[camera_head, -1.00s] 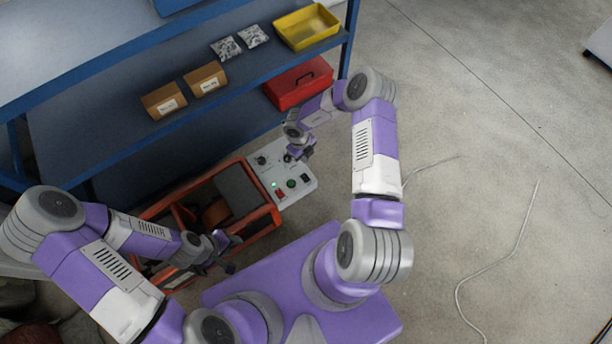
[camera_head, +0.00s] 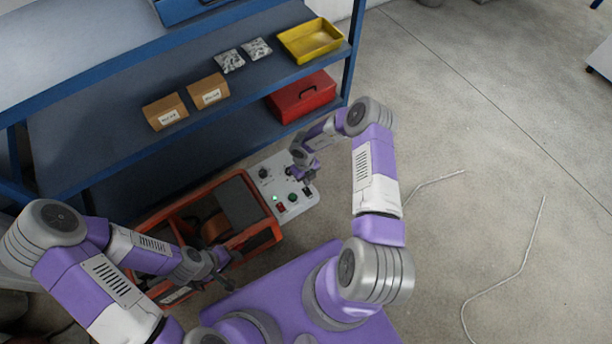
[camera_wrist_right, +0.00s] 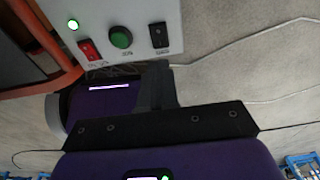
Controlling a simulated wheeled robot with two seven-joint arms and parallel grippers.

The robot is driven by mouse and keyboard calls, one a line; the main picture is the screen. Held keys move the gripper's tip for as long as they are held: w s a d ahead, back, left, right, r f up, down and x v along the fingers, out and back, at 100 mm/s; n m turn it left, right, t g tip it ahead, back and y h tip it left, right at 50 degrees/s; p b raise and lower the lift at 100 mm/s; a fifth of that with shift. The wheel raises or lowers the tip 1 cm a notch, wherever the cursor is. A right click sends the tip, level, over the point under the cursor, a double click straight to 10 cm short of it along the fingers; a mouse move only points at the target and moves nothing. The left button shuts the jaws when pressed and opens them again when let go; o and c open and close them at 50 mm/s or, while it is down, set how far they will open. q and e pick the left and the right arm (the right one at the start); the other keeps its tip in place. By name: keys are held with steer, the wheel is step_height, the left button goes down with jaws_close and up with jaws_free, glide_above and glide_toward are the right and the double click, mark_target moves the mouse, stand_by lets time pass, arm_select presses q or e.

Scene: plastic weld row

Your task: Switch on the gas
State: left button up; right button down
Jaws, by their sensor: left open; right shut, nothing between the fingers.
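The white control panel (camera_head: 284,212) sits at the right end of an orange-framed machine. It carries a dark rocker switch (camera_wrist_right: 159,35), a green round button (camera_wrist_right: 121,38) and a red rocker (camera_wrist_right: 89,50); their small labels are not readable. A green lamp (camera_wrist_right: 73,24) is lit. My right gripper (camera_head: 309,181) is shut and empty at the panel's right edge, close to the dark rocker. In the right wrist view its fingers (camera_wrist_right: 156,80) point towards that rocker, with a visible gap. My left gripper (camera_head: 229,282) is open and empty at the machine's front edge.
The orange machine frame (camera_head: 262,240) lies left of the panel. A blue shelf (camera_head: 110,160) behind it holds a red case (camera_head: 302,96), a yellow tray (camera_head: 311,41) and cardboard boxes (camera_head: 208,91). A pale cable (camera_head: 500,284) lies on open floor at right.

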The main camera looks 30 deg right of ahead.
mark_target(309, 193)
steer(key=f, duration=0.2)
steer(key=f+b, duration=0.1)
steer(key=f, duration=0.1)
steer(key=s+f+b, duration=0.1)
steer(key=f, duration=0.2)
arm_select(q)
step_height(309, 193, down, 3)
steer(key=shift+r, duration=0.1)
arm_select(e)
steer(key=shift+d, duration=0.1)
